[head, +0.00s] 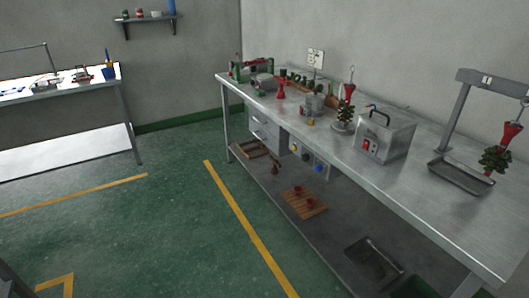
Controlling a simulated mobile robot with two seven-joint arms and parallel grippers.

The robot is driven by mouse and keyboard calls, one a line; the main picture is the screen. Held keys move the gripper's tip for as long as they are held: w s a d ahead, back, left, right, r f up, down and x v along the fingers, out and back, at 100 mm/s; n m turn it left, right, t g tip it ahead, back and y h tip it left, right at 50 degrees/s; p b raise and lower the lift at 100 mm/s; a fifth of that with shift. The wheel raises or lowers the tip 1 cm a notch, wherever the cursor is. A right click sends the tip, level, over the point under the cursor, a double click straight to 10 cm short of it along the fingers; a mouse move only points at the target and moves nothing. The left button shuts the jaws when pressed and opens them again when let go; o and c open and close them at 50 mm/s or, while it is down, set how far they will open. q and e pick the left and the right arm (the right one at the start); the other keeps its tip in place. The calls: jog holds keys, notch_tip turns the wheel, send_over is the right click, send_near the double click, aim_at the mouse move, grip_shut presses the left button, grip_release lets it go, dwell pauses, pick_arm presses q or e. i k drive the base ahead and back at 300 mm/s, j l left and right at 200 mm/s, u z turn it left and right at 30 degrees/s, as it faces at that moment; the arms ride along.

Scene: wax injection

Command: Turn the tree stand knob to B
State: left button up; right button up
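A green wax tree with a red cone (346,104) stands on a small round base on the metal workbench, with a hook above it. A second green tree (495,158) with a red cone hangs from a grey frame (467,98) at the right. A panel under the bench's front edge carries several round knobs, one of them blue (318,168). I cannot tell which knob belongs to the tree stand, and no letter B is readable. Neither of my grippers is in view.
The long workbench (415,185) runs along the right wall, with a grey box (384,134) and a metal tray (461,176) on it. Its lower shelf holds a wooden rack (304,203). Another table (62,88) stands at the left. The green floor between is clear.

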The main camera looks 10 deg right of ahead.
aim_at(305, 156)
jog(key=i+j+u, duration=0.2)
jog(key=i+u, duration=0.15)
jog(key=i, duration=0.2)
jog(key=i+u, duration=0.35)
jog(key=i, duration=0.2)
jog(key=i+z, duration=0.2)
jog(key=i, duration=0.2)
jog(key=i+j+z, duration=0.15)
jog(key=i, duration=0.2)
jog(key=i+j+z, duration=0.2)
jog(key=i, duration=0.15)
jog(key=i+j+z, duration=0.15)
jog(key=i+z, duration=0.15)
jog(key=z, duration=0.15)
jog(key=i+j+z, duration=0.25)
jog(key=z, duration=0.25)
jog(key=i+j+z, duration=0.15)
jog(key=j+z, duration=0.3)
jog(key=i+j+z, duration=0.15)
jog(key=j+z, duration=0.15)
jog(key=z, duration=0.15)
jog(key=i+j+z, duration=0.1)
jog(key=j+z, duration=0.25)
jog(key=j, duration=0.3)
